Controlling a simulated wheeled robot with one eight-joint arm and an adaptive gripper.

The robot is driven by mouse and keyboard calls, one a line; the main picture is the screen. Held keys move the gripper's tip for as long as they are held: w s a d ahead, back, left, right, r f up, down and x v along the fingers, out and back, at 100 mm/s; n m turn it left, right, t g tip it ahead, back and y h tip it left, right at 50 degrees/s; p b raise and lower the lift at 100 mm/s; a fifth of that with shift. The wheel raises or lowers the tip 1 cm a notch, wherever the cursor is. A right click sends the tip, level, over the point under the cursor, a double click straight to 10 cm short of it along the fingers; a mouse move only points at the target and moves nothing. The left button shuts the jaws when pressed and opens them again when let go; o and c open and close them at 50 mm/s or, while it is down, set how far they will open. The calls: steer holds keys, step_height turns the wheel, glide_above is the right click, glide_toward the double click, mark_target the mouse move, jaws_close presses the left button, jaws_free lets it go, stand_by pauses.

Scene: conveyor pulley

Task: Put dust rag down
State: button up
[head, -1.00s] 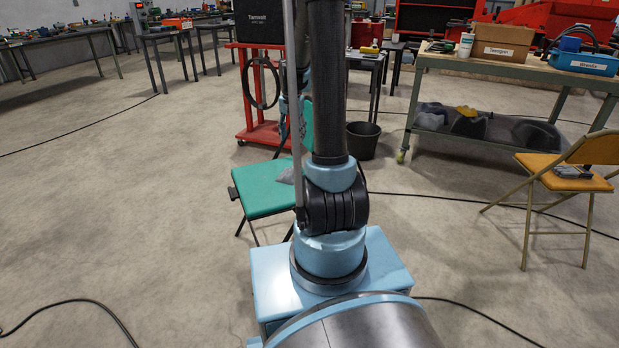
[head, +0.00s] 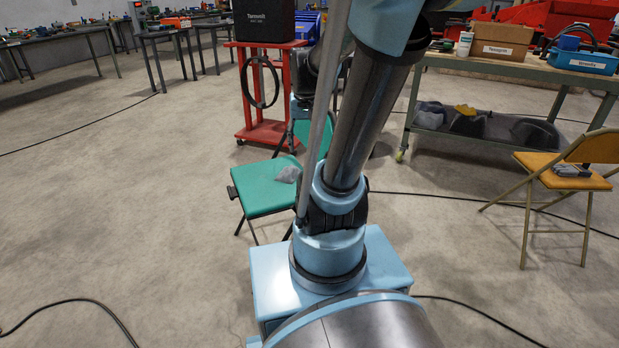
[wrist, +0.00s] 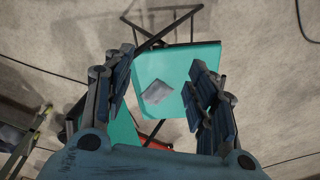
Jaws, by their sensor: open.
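The dust rag (head: 288,174) is a small grey cloth lying on the seat of a green folding chair (head: 262,196), partly beside my arm in the head view. In the wrist view the rag (wrist: 157,92) lies flat on the green seat (wrist: 185,62), between and beyond my gripper's fingers. My gripper (wrist: 166,82) is open and empty, with its two dark blue fingers spread apart on either side of the rag. The fingers appear apart from the rag, above the seat. In the head view the gripper itself cannot be made out behind my arm.
A red cart (head: 272,130) with a black case (head: 264,20) stands behind the green chair. A yellow folding chair (head: 560,172) is at the right, near a workbench (head: 500,68) with boxes. Black cables cross the floor.

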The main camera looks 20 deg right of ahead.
steer(key=s+a+f+n, duration=0.1)
steer(key=s+f, duration=0.4)
steer(key=s, duration=0.7)
steer(key=shift+s+f+n+t, duration=0.2)
steer(key=shift+n+t, duration=0.1)
steer(key=shift+n, duration=0.3)
steer(key=shift+a, duration=0.1)
steer(key=shift+w+f, duration=0.15)
steer(key=shift+w, duration=0.2)
